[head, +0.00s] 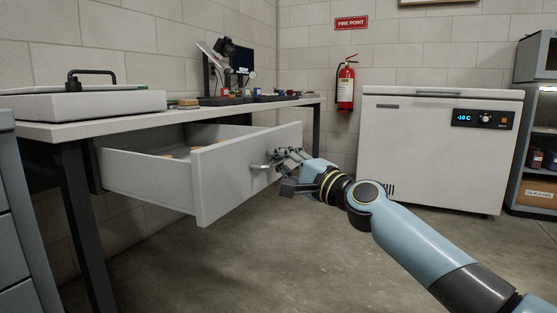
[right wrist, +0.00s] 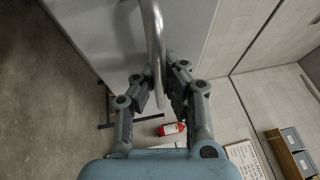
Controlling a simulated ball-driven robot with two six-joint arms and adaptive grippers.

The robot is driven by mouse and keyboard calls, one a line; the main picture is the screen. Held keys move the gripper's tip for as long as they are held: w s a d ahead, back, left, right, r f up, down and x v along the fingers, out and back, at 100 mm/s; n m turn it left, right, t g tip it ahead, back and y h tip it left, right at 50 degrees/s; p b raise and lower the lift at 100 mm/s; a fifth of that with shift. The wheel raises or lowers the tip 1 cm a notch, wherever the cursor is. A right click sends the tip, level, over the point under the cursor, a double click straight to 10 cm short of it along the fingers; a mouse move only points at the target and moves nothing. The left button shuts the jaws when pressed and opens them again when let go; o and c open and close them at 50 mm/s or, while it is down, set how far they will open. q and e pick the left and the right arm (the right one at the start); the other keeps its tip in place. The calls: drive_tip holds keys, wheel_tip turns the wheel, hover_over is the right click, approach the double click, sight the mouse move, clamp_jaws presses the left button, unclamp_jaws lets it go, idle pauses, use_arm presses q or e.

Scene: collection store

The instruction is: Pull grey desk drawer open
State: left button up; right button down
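The grey desk drawer (head: 235,178) stands well out from under the desk (head: 215,115), its inside showing with a small tan item in it. Its metal bar handle (head: 262,166) is on the front panel. My right gripper (head: 283,163) is at this handle. In the right wrist view the bar handle (right wrist: 154,35) runs between the two fingers of my right gripper (right wrist: 159,85), which close in on it from both sides. My left gripper is in neither view.
A closed grey case (head: 85,103) and a microscope-like stand (head: 212,70) sit on the desktop. A white chest freezer (head: 430,150) stands at the right, and a red extinguisher (head: 345,88) hangs on the wall. The floor (head: 240,265) before the drawer is clear.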

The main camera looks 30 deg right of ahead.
drive_tip(key=shift+f, duration=0.3)
drive_tip(key=c, duration=1.6)
unclamp_jaws()
drive_tip(key=shift+c, duration=0.2)
drive_tip(key=shift+r, duration=0.1)
drive_tip(key=shift+r, duration=0.15)
